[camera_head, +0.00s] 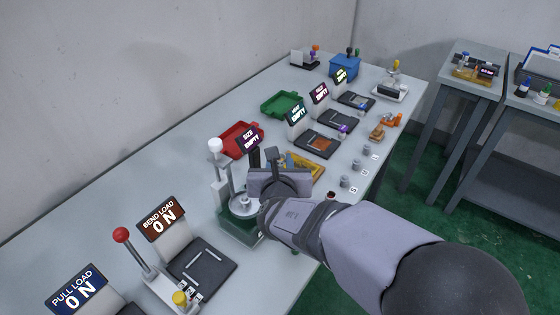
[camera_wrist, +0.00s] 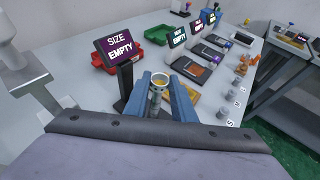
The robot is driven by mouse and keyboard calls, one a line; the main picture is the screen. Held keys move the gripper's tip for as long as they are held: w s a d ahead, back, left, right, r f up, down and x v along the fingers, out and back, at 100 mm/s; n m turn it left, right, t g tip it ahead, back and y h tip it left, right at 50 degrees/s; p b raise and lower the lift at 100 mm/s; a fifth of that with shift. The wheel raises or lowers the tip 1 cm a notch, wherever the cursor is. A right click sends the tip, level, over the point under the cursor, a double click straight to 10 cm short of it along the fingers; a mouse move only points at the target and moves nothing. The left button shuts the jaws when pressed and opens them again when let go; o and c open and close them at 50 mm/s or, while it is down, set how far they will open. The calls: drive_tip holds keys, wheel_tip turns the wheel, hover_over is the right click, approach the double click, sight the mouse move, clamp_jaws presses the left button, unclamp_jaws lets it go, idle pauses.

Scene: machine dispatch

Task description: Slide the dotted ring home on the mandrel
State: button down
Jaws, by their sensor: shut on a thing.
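My gripper (camera_wrist: 165,92) points away over the bench, its blue-grey fingers closed around a small round metal piece (camera_wrist: 160,79) with a golden inside. It appears to be the ring; its dots are too small to make out. A grey cylinder shows just below it between the fingers; I cannot tell whether this is the mandrel or whether the two touch. In the head view my gripper (camera_head: 279,181) hides the ring. Beside it stands a white-knobbed stand (camera_head: 216,180) with a round metal plate and short post on a green base. The SIZE display (camera_wrist: 120,45) reads EMPTY.
A red tray (camera_head: 240,139) and green tray (camera_head: 283,104) lie behind. A yellow tray (camera_head: 305,165) is close beyond my gripper. Several black stations with displays and small grey weights (camera_head: 345,182) run along the bench. The BEND LOAD station (camera_head: 200,265) is nearer.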

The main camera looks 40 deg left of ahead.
drive_tip(key=shift+f+b, duration=2)
drive_tip(key=shift+b, duration=0.35)
idle(0.3)
drive_tip(key=c, duration=0.9)
unclamp_jaws()
drive_tip(key=shift+r, duration=0.15)
wheel_tip(320, 180, up, 6)
drive_tip(key=p, duration=0.4)
drive_tip(key=shift+f, duration=0.2)
idle(0.3)
